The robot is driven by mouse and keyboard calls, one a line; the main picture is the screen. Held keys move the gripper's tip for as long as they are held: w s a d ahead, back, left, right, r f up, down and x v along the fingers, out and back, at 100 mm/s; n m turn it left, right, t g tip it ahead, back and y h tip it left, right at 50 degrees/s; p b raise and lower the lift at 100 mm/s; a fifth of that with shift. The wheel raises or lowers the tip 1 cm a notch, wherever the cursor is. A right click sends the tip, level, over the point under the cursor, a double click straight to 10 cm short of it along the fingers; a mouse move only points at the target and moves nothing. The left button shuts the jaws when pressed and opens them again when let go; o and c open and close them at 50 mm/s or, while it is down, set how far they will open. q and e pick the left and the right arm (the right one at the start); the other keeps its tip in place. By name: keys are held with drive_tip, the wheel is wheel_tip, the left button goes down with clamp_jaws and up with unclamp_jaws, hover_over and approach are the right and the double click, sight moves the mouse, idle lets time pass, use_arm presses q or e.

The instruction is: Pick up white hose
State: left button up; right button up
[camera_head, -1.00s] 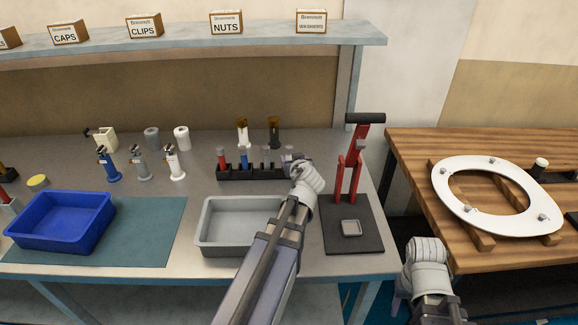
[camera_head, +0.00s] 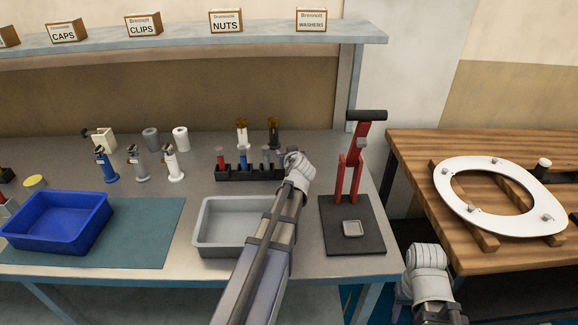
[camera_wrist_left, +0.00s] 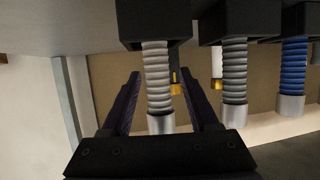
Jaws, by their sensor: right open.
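A pale ribbed hose (camera_wrist_left: 158,88), which looks like the white one, stands in a black rack (camera_head: 235,174) on the workbench. In the left wrist view, which is upside down, my left gripper (camera_wrist_left: 160,74) has its two fingers on either side of this hose, with gaps showing, so it is open around it. In the head view my left wrist covers the rack's right end and hides the fingers and most of that hose. My right gripper (camera_head: 428,256) is open and empty, low at the right, in front of the wooden table.
A grey hose (camera_wrist_left: 234,85) and a blue hose (camera_wrist_left: 292,70) stand beside it in the rack. A grey tray (camera_head: 215,251), a blue tray (camera_head: 75,243) and a red press (camera_head: 350,175) are on the bench. A toilet seat (camera_head: 455,200) lies on the wooden table (camera_head: 415,150).

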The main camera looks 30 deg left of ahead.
use_arm(q)
clamp_jaws()
drive_tip(key=shift+r, duration=0.15)
idle(0.6)
wheel_tip(320, 180, up, 10)
drive_tip(key=p, duration=1)
